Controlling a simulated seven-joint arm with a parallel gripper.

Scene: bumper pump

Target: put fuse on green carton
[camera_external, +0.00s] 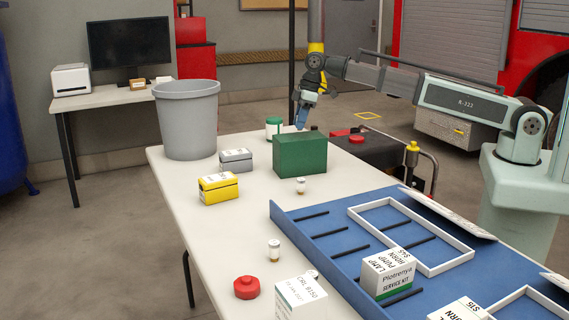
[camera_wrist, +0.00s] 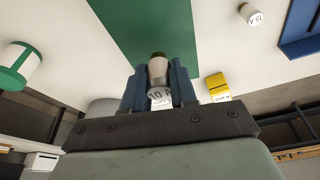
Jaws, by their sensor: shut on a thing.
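The green carton (camera_external: 300,155) stands on the white table in the external view. It fills the upper middle of the wrist view (camera_wrist: 140,25). In the wrist view, my gripper (camera_wrist: 159,85) is shut on a small fuse (camera_wrist: 158,70) with a white body, a dark end and a label reading 10 A. The carton's green face lies beyond the fuse. I cannot tell whether the fuse touches it. The fuse is not clear in the external view.
Another fuse (camera_external: 301,185) stands in front of the carton. A green-lidded white jar (camera_external: 273,128), grey box (camera_external: 236,160) and yellow box (camera_external: 218,188) are left of it. A blue tray (camera_external: 330,240) lies at right. A grey bin (camera_external: 187,120) stands behind left.

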